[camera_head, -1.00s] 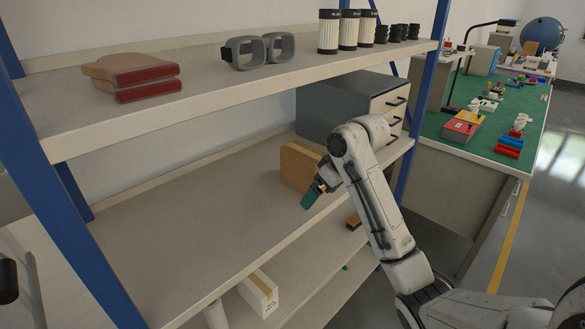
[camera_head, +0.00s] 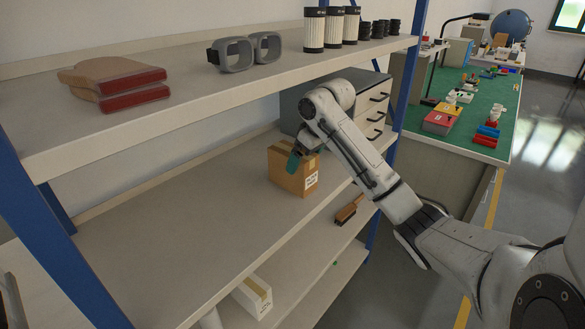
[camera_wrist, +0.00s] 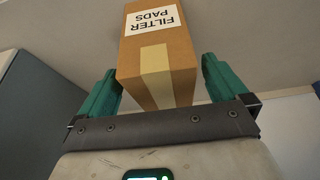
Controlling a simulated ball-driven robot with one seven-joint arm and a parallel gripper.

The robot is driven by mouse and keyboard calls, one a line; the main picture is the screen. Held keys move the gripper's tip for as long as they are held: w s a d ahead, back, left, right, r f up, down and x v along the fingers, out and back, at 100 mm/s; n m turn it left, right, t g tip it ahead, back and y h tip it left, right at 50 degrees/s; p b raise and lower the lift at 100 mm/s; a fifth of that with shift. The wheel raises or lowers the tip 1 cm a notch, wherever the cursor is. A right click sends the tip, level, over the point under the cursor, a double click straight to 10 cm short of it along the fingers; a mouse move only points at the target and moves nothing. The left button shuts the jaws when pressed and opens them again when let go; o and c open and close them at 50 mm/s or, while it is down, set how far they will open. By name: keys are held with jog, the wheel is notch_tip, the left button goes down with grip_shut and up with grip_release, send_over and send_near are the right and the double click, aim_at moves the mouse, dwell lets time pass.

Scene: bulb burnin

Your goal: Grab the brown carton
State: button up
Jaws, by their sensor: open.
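The brown carton (camera_head: 290,172) stands upright on the middle shelf, near the grey drawer cabinet. In the wrist view the carton (camera_wrist: 160,60) shows a white label reading "FILTER PADS" and a pale tape strip. My gripper (camera_wrist: 160,85) is open, with one green finger on each side of the carton. A narrow gap shows on the right side; the left finger is very close to the carton, and I cannot tell whether it touches. In the head view a green finger of my gripper (camera_head: 294,161) shows at the carton's top; the rest is partly hidden by my arm.
The grey drawer cabinet (camera_head: 357,108) stands behind and right of the carton. The upper shelf (camera_head: 200,90) is above, with goggles (camera_head: 245,50) and filters. A brush (camera_head: 349,209) and a white box (camera_head: 253,296) lie on the lower shelf. The middle shelf is bare to the left.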

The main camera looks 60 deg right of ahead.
jog(key=w, duration=0.2)
jog(key=w+d, duration=0.1)
jog(key=shift+w+r, duration=0.1)
jog(key=shift+w, duration=0.3)
jog(key=shift+w+p, duration=0.35)
jog(key=shift+w+d+f, duration=0.1)
jog(key=shift+f, duration=0.55)
jog(key=shift+f, duration=0.25)
jog(key=c, duration=1)
jog(key=shift+p, duration=0.3)
jog(key=shift+c, duration=0.5)
jog(key=shift+r, duration=0.15)
